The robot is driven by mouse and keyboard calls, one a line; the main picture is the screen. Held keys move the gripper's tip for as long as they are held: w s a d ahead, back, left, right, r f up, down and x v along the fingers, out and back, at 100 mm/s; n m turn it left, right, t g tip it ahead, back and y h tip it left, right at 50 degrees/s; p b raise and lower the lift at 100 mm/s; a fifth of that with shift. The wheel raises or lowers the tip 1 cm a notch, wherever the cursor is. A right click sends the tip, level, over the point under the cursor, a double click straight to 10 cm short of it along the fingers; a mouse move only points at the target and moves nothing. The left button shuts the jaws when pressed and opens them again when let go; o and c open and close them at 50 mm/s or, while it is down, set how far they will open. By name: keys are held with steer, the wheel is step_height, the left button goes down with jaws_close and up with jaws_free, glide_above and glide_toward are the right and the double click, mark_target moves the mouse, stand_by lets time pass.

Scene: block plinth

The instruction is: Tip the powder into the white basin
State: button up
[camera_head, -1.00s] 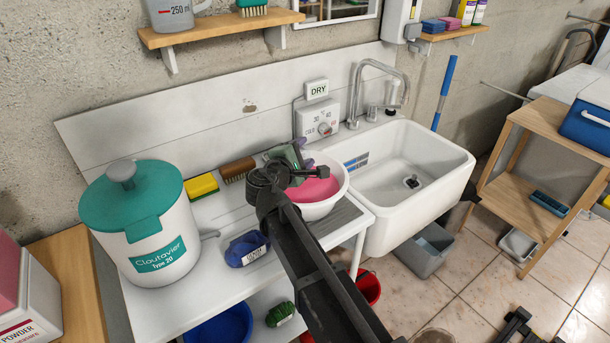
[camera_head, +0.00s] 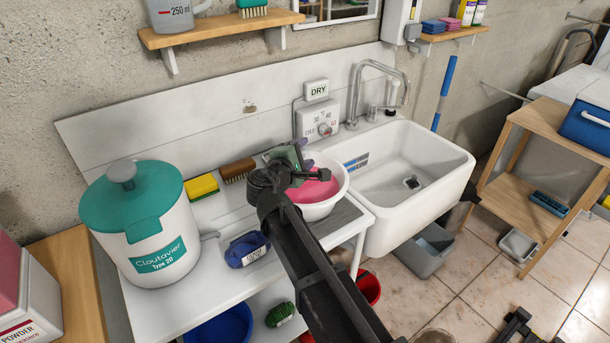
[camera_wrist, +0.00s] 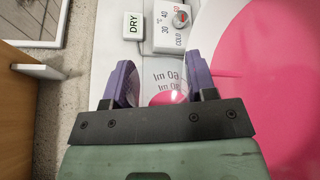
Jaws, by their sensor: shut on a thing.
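The white basin (camera_head: 318,210) stands on the white counter left of the sink, with bright pink contents (camera_head: 316,190). My gripper (camera_head: 292,158) is over the basin's back left side in the head view. In the wrist view my gripper (camera_wrist: 163,82) has its purple fingers closed on a small clear measuring cup (camera_wrist: 163,72) with printed ml marks. A pink patch (camera_wrist: 168,97) shows at the cup. The basin's pink contents fill the right of the wrist view (camera_wrist: 275,60). My arm hides the cup in the head view, and I cannot tell its tilt.
A white tub with a teal lid (camera_head: 150,225) stands at the counter's left. A yellow sponge (camera_head: 201,187), a brown brush (camera_head: 238,169) and a blue labelled item (camera_head: 247,248) lie near the basin. The sink (camera_head: 405,180) and tap (camera_head: 375,75) are to its right.

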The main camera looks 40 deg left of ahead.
steer(key=shift+r+m+p, duration=0.25)
steer(key=shift+m+p, duration=0.05)
steer(key=shift+m, duration=0.9)
stand_by(2.8)
steer(key=shift+d+f+m+b, duration=0.15)
steer(key=shift+f+m+b, duration=0.2)
steer(key=shift+m, duration=0.05)
stand_by(0.9)
